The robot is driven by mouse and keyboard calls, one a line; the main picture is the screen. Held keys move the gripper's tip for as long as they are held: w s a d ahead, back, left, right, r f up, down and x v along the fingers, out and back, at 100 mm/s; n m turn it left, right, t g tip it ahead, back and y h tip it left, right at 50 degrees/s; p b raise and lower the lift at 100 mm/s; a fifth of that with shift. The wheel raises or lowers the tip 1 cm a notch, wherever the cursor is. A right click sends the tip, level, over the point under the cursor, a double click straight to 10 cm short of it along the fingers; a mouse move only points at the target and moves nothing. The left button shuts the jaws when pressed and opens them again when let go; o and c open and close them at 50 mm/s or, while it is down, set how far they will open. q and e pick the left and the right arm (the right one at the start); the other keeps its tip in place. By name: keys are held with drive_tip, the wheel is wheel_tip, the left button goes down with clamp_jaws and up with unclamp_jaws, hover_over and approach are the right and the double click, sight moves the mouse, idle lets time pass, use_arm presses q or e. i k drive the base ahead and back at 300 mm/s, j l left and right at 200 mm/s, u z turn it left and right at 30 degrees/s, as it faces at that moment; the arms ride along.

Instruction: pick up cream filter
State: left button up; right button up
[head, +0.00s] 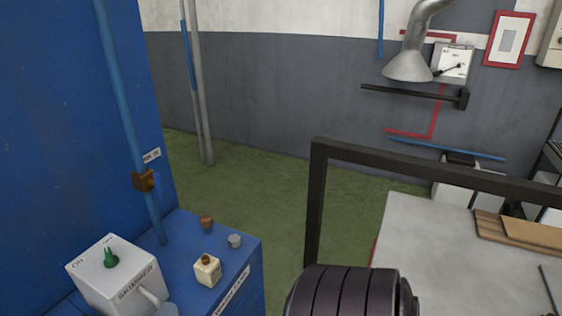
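A small cream block-shaped item with a brown round top (207,270) stands upright on the blue ledge (247,257) at the lower left. It is the only small cream item I see there, and I cannot tell for sure that it is the cream filter. Nothing is holding it. Neither of my grippers is in view.
A grey box with a green knob (111,263) stands left of the cream item. A small brown piece (206,222) and a grey one (235,241) stand behind it. A dark ribbed cylinder (345,295) is at the bottom, near a black frame (314,205) and grey table (440,250).

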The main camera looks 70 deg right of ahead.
sight(208, 272)
drive_tip(key=z, duration=1.55)
